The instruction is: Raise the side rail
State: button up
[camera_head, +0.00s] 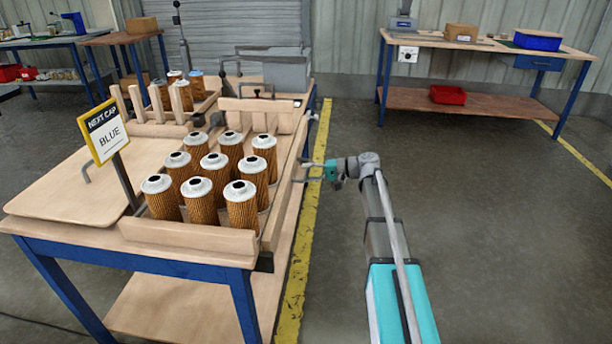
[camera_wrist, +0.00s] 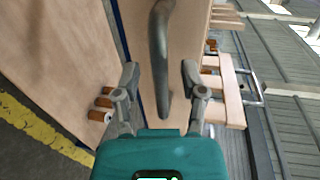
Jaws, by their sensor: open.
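The side rail (camera_head: 284,187) is a long pale wooden board along the right edge of the table, beside the filter cartridges. In the wrist view it is the wooden board (camera_wrist: 188,38) in the upper middle, with a curved grey bar handle (camera_wrist: 160,45) on its face. My gripper (camera_head: 304,172) is just right of the rail in the head view, pointing at it. In the wrist view my gripper (camera_wrist: 160,80) is open, with one finger on each side of the handle. I see gaps between the handle and both fingers. The handle is hard to make out in the head view.
Several orange pleated cartridges (camera_head: 198,192) with white caps stand in the tray. A "NEXT CAP BLUE" sign (camera_head: 104,130) stands at the left. A grey machine (camera_head: 287,73) is at the table's back. Open floor (camera_head: 480,230) lies right of the table; another workbench (camera_head: 470,44) stands behind.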

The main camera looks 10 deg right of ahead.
jog(key=shift+w+a+f, duration=0.1)
jog(key=shift+w+a, duration=0.05)
jog(key=shift+a, duration=0.25)
grip_shut()
